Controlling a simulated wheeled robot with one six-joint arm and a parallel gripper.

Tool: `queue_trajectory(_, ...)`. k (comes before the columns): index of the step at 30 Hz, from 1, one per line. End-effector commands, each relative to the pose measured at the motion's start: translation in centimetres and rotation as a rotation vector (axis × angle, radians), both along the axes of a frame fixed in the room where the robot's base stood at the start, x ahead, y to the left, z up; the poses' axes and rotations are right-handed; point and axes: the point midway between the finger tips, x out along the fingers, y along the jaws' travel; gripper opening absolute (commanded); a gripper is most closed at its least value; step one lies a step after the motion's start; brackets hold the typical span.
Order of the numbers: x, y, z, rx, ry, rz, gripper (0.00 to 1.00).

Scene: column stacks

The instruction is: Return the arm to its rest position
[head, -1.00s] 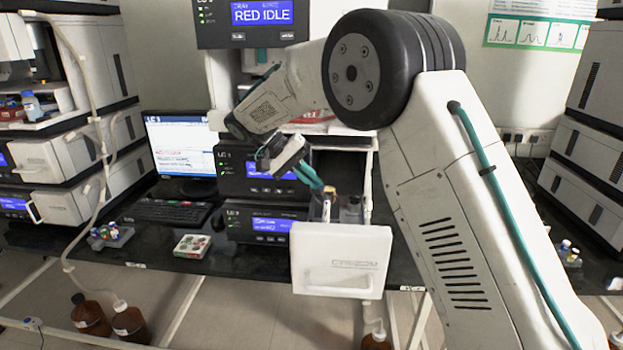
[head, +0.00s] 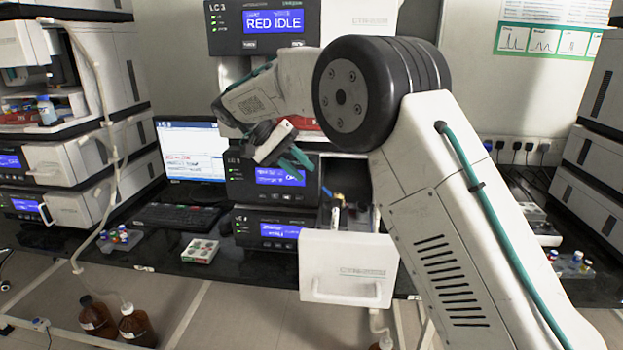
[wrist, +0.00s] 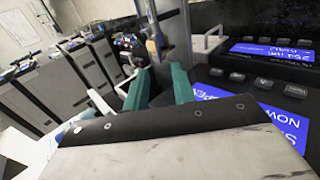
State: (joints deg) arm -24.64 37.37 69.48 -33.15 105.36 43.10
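My gripper (head: 303,165) is raised in front of the LC 3 stack, left of and above the open white drawer (head: 348,270). In the wrist view its two teal fingers (wrist: 160,82) are apart with nothing between them. A slim column (head: 335,215) with a pale body stands in the open drawer, clear of the fingers. It also seems to show beyond the fingertips in the wrist view (wrist: 153,45). My arm hides part of the stack behind.
LC 3 modules (head: 270,178) with blue screens stand just behind and below my gripper. A monitor (head: 192,150) and keyboard (head: 178,216) are to the left. A small white box (head: 200,251), vial racks and brown bottles (head: 136,326) lie around. Other stacks flank both sides.

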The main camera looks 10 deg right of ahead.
Motion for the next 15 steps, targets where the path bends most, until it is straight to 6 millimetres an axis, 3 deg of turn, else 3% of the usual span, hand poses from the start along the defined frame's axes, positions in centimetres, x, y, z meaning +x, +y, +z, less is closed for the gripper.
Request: queue_trajectory(15, -0.09, 0.3, 1.06, 0.01, 0.001, 0.002, 0.26)
